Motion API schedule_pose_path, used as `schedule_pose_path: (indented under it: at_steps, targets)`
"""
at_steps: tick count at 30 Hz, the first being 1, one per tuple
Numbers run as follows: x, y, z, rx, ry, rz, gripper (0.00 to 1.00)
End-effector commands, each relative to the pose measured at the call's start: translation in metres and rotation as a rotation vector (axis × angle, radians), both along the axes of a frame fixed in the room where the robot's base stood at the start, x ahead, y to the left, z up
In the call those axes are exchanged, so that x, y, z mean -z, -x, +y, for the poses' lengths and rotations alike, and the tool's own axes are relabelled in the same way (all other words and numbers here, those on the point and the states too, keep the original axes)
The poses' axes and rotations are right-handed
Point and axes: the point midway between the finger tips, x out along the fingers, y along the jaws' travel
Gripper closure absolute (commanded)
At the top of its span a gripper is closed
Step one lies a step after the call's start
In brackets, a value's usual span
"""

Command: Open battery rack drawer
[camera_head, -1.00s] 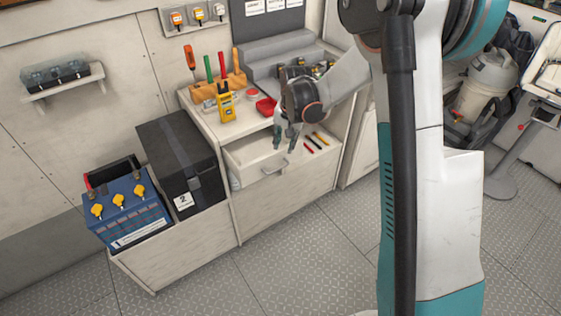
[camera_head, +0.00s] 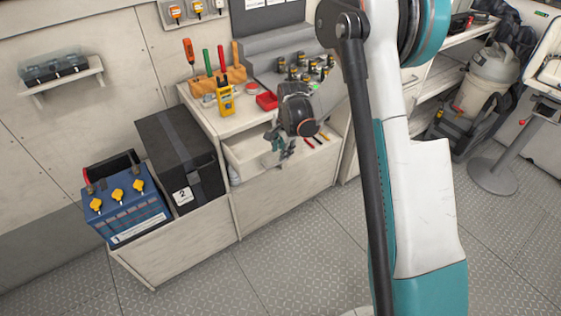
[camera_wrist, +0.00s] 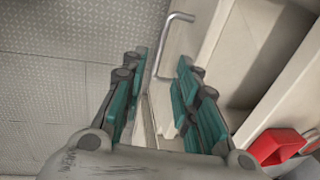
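A pale drawer (camera_head: 239,170) under the workbench stands partly open, with several pens or small tools (camera_head: 315,141) visible at its right end. Its metal handle is mostly hidden by my gripper in the head view. In the wrist view the bent handle (camera_wrist: 176,18) juts from the drawer front, ahead of and between the fingers. My gripper (camera_head: 279,150) is at the drawer front, pointing down; in the wrist view its green-padded fingers (camera_wrist: 160,72) are apart, with nothing clasped between them. I cannot tell whether a finger touches the handle or the drawer front.
The workbench top holds a yellow meter (camera_head: 225,98), a red tray (camera_head: 267,101) and a tool block (camera_head: 217,80). A blue battery (camera_head: 127,205) and a black box (camera_head: 178,150) stand on the lower cabinet at left. The metal floor (camera_head: 290,245) before the drawer is clear.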

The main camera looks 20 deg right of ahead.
Motion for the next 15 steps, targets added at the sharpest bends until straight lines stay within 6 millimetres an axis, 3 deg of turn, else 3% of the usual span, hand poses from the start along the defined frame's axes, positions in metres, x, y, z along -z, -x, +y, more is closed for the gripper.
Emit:
schedule_pose_path:
  at_steps: [1, 6, 15]
  targets:
    - [0.013, -0.002, 0.001, 0.000, 0.000, 0.000, 0.72]
    - [0.039, -0.006, 0.002, -0.001, 0.000, 0.000, 0.72]
    - [0.057, -0.010, 0.004, -0.001, 0.000, 0.000, 0.72]
